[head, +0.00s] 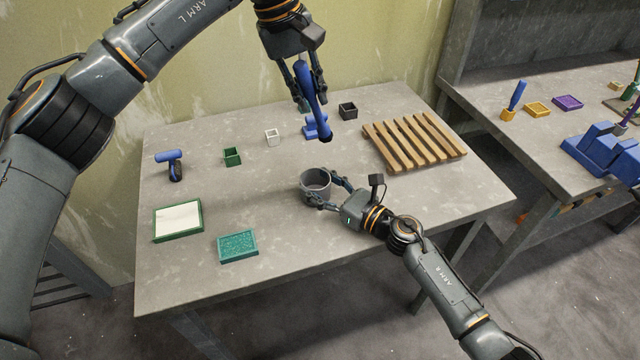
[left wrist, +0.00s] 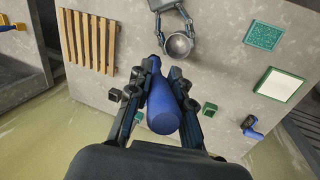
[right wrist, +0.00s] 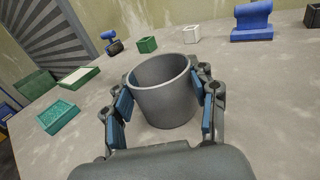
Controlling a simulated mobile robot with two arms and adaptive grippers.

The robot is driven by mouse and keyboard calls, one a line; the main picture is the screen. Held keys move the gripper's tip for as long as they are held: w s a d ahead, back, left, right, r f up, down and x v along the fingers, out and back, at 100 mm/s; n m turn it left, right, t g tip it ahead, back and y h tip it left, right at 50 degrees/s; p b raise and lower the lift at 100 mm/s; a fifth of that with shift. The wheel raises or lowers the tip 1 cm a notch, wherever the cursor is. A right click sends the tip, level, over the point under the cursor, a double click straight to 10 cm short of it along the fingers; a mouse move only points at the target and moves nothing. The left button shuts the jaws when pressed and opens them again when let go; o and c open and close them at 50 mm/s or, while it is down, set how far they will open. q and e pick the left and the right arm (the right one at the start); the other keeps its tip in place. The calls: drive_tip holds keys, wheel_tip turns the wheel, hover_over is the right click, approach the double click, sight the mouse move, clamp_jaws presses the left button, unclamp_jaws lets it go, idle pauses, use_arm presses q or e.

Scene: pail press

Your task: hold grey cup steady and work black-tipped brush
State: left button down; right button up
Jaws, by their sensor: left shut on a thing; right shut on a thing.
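The brush (head: 319,108) has a blue handle and a dark lower end, and points down above the table. My left gripper (head: 311,84) is shut on its handle. In the left wrist view the brush (left wrist: 164,108) sits between both fingers, its bristles hard to make out. The grey cup (head: 314,184) stands upright on the table, below the brush in the head view. My right gripper (head: 328,190) is shut on the cup, one finger on each side. In the right wrist view the grey cup (right wrist: 160,95) looks empty, though its bottom is hidden.
A blue stand (head: 311,131) is partly behind the brush. Small green (head: 232,156), white (head: 272,137) and black (head: 348,111) boxes stand near it. A wooden rack (head: 413,141) lies right. A blue-handled tool (head: 173,164), a green-rimmed tray (head: 177,221) and a teal pad (head: 238,247) lie left.

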idle(0.4)
use_arm(q)
drive_tip(key=s+f+y, duration=0.1)
drive_tip(key=s+f, duration=0.2)
drive_tip(key=f, duration=1)
drive_tip(key=shift+s+n+y, duration=0.2)
drive_tip(key=shift+n+y, duration=0.1)
drive_tip(key=shift+a+f, duration=0.1)
drive_tip(key=shift+f, duration=0.65)
